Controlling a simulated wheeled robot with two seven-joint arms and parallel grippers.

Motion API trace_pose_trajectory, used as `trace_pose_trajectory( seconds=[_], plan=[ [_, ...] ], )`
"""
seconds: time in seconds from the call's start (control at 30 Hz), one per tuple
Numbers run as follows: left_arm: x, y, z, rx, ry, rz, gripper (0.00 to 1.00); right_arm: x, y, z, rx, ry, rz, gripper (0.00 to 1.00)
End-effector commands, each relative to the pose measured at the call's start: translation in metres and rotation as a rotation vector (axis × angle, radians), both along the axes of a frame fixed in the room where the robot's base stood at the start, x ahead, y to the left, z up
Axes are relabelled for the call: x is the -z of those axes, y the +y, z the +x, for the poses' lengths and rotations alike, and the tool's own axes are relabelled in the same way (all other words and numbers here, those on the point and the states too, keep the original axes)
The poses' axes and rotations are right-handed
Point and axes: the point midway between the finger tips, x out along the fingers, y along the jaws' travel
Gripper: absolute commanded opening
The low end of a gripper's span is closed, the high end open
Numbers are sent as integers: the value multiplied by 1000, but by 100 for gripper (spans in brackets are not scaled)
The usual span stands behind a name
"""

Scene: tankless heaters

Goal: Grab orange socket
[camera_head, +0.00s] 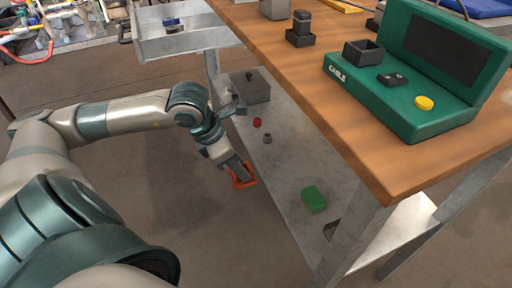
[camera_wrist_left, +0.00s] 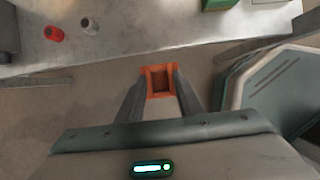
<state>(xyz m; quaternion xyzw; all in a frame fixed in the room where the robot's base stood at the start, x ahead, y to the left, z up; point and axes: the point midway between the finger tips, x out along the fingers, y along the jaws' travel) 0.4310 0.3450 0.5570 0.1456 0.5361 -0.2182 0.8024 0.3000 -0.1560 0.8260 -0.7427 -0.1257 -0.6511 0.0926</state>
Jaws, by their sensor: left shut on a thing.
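The orange socket (camera_head: 243,181) is a small open-topped square piece. In the head view it sits at the tips of my left gripper (camera_head: 238,172), beside the edge of the lower grey shelf and over the floor. In the left wrist view the orange socket (camera_wrist_left: 158,70) is between the two fingers of my left gripper (camera_wrist_left: 158,88), which are shut on it. Its dark hollow middle shows there. My right gripper is in neither view.
The lower shelf (camera_head: 282,165) holds a green block (camera_head: 313,198), a red cap (camera_head: 257,122), a small grey part (camera_head: 267,138) and a grey box (camera_head: 250,88). Above it, the wooden tabletop (camera_head: 310,85) carries a green case (camera_head: 420,100). A metal tray (camera_head: 180,43) juts out at the back.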

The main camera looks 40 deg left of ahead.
Motion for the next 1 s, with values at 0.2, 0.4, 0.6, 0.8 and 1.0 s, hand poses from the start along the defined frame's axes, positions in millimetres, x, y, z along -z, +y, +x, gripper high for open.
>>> trace_pose_trajectory(
  seconds=[0.2,0.4,0.6,0.8,1.0],
  plan=[
    [1,13,-18,-5,2,4,10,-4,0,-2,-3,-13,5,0],
    [1,17,-26,-3,2,3,10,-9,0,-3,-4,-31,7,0],
    [0,18,-30,0,1,1,10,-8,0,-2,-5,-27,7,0],
    [-1,17,-30,1,-1,-1,10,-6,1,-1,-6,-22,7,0],
    [-1,17,-30,1,-1,0,10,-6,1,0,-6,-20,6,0]
  ],
)
